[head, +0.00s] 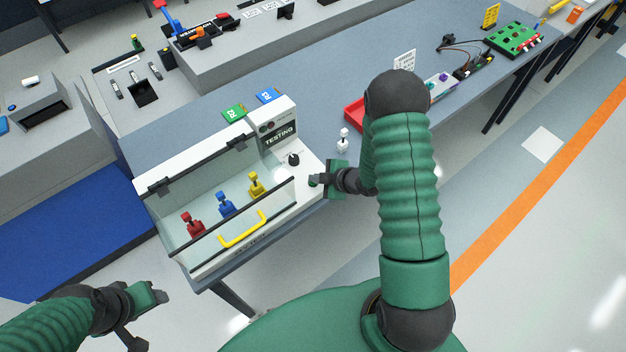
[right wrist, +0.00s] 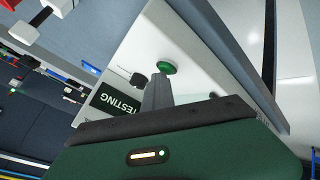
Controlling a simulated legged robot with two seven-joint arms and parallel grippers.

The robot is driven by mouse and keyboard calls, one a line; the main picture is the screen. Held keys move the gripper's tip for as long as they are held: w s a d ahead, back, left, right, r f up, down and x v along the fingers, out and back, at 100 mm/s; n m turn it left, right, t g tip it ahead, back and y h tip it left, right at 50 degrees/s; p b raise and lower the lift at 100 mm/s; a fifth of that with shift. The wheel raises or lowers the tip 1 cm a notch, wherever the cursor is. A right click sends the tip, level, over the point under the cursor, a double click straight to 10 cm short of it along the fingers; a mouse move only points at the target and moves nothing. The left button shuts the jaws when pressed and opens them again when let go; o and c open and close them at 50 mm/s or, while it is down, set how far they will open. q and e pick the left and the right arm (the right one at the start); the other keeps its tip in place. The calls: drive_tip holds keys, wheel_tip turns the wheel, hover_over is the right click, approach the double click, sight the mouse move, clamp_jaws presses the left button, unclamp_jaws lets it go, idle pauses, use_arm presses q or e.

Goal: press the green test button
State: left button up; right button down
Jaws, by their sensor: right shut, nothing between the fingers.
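The testing station (head: 222,200) is a white box with a clear cover on the table, with a "TESTING" panel (head: 279,134). In the right wrist view its green button (right wrist: 167,68) is a round cap on the white top, just past my right fingertips (right wrist: 157,90). In the head view my right gripper (head: 318,180) is at the box's right end and mostly covers the button. That gripper is shut and empty. I cannot tell whether it touches the button. My left gripper (head: 160,293) hangs low at the left, away from the box; its finger opening is unclear.
Red, blue and yellow pieces (head: 225,204) stand behind the clear cover, with a yellow handle (head: 243,230) in front. A black knob (head: 293,159) stands close to my right gripper. A small white figure (head: 343,140) and red tray (head: 355,116) are beyond it.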

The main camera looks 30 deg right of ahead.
drive_tip(key=shift+r, duration=0.2)
wheel_tip(320, 180, up, 6)
drive_tip(key=p, duration=0.5)
drive_tip(key=shift+r, duration=0.2)
drive_tip(key=shift+f, duration=0.1)
idle(0.5)
